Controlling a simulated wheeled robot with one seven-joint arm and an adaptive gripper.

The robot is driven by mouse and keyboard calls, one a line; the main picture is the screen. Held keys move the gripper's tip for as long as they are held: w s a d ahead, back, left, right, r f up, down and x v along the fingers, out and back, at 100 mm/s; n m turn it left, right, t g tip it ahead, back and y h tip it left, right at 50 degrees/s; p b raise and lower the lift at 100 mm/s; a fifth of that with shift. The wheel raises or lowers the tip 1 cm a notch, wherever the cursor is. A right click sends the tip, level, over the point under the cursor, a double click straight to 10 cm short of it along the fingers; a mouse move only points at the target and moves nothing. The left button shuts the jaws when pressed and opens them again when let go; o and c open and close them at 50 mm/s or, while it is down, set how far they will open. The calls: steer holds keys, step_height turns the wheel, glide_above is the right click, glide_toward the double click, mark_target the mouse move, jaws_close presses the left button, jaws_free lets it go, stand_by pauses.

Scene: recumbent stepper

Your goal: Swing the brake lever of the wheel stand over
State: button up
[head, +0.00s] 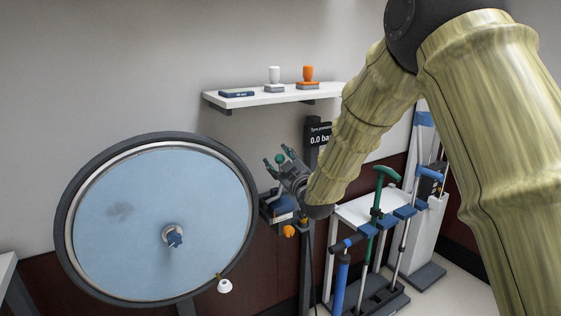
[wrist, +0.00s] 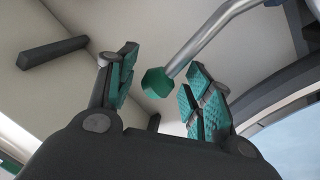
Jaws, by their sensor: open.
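The brake lever is a bent metal rod (wrist: 212,35) with a green knob (wrist: 154,82) on its end in the wrist view. The knob shows between my open fingers, with a gap to the left finger; I cannot tell how deep it lies. My gripper (wrist: 162,92) has teal pads and holds nothing. In the head view my gripper (head: 277,157) points up and left, right of the large wheel (head: 120,235). The wheel has a dark tyre and a pale blue face. The lever's rod is mostly hidden there.
A wall shelf (head: 265,98) with stamp-like items is above my gripper. A blue unit with an orange knob (head: 288,231) is just below it. A rack with blue and green-handled tools (head: 378,205) stands at right. A small white fitting (head: 224,286) is at the wheel's lower rim.

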steer(key=v, duration=1.2)
steer(key=shift+w+d, duration=0.1)
steer(key=shift+d, duration=0.05)
steer(key=s+d+f+m+g+h+p, duration=0.25)
steer(key=s+f, duration=0.35)
steer(key=f, duration=0.5)
steer(key=s+d+f+m+g+h+p, duration=0.15)
steer(key=s+d+f+g, duration=0.35)
steer(key=f, duration=0.6)
steer(key=s+d+f+m+g+h+p, duration=0.1)
steer(key=s+d+f+m+h+p, duration=0.15)
steer(key=s+f, duration=0.6)
steer(key=s+d+f+m+g+p, duration=0.1)
steer(key=s+d+f+m+g, duration=0.1)
steer(key=s, duration=0.8)
steer(key=s+d+f+m+g+h+p, duration=0.1)
steer(key=s+d+f+g+p, duration=0.1)
steer(key=s+f, duration=0.5)
steer(key=s+d+f+m+g+p, duration=0.2)
steer(key=s+d+f+g, duration=0.2)
steer(key=s, duration=1)
steer(key=shift+f+m+g, duration=0.35)
steer(key=shift+g, duration=0.2)
